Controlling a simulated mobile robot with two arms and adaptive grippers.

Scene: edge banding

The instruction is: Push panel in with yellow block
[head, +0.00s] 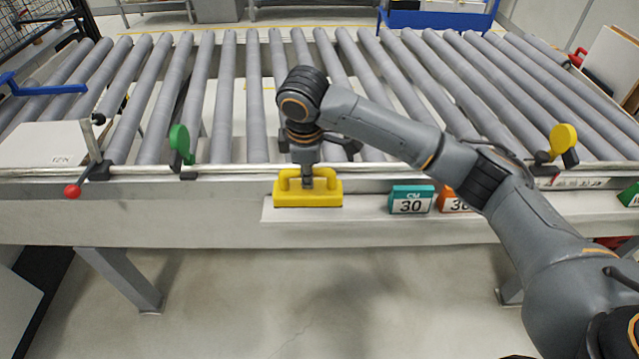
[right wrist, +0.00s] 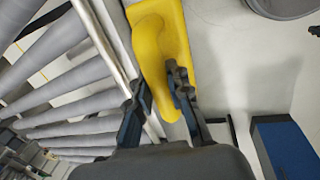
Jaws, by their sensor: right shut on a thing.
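The yellow block (head: 308,198) with its raised handle is at the front edge of the conveyor, at the left end of a pale ledge. My right gripper (head: 307,183) is above it and shut on its handle. In the right wrist view the fingers (right wrist: 160,95) straddle the handle of the yellow block (right wrist: 180,30). I cannot tell whether the block rests on the ledge or hangs just above it. A white panel (head: 40,146) lies on the rollers at the far left, apart from the block. My left gripper is not in view.
Grey rollers (head: 228,100) span the conveyor. A red-knobbed lever (head: 85,180), a green knob (head: 181,140) and a yellow knob (head: 562,139) stand along the front rail. A teal block (head: 411,199) and an orange block (head: 452,200) sit right on the ledge (head: 360,210).

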